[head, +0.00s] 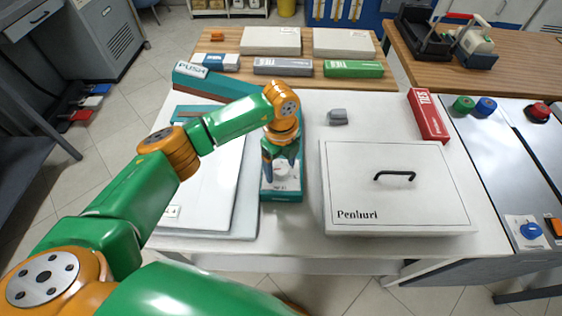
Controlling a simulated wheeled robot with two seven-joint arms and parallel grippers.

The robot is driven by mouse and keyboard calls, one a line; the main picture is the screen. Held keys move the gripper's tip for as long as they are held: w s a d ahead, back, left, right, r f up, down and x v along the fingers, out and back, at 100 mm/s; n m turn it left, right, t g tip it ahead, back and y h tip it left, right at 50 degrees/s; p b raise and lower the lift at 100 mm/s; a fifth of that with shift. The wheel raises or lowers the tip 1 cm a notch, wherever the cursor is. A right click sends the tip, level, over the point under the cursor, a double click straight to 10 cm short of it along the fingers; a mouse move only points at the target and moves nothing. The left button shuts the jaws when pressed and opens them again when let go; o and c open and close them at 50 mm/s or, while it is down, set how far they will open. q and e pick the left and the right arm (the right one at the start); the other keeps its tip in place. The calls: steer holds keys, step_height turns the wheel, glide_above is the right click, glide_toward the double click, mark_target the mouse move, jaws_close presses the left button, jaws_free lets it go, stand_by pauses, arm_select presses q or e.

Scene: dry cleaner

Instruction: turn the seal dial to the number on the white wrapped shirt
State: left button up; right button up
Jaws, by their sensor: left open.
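The teal seal unit (281,196) stands at the middle of the white table, with a pale round dial (282,171) on its top. My left gripper (280,167) points down over the dial, its fingers open on either side of it. I cannot tell whether they touch it. The gripper partly hides the unit, and the dial's setting is too small to read. A flat white package (208,165), which looks like the wrapped shirt, lies to the left, partly behind my left arm. It has a small tag (171,213) at its near left corner; its number is unclear.
A white lidded box (397,207) with a black handle stands to the right. A small grey object (338,117) and a red TIES box (429,116) lie behind it. A green box (353,69) and a grey box (283,67) line the wooden table behind.

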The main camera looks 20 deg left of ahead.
arm_select(q)
steer(key=shift+w+f, duration=0.2)
steer(key=shift+w, duration=0.05)
steer(key=shift+s+r, duration=0.15)
steer(key=shift+s, duration=0.05)
steer(key=c, duration=0.6)
jaws_close()
arm_select(e)
steer(key=shift+w, duration=0.3)
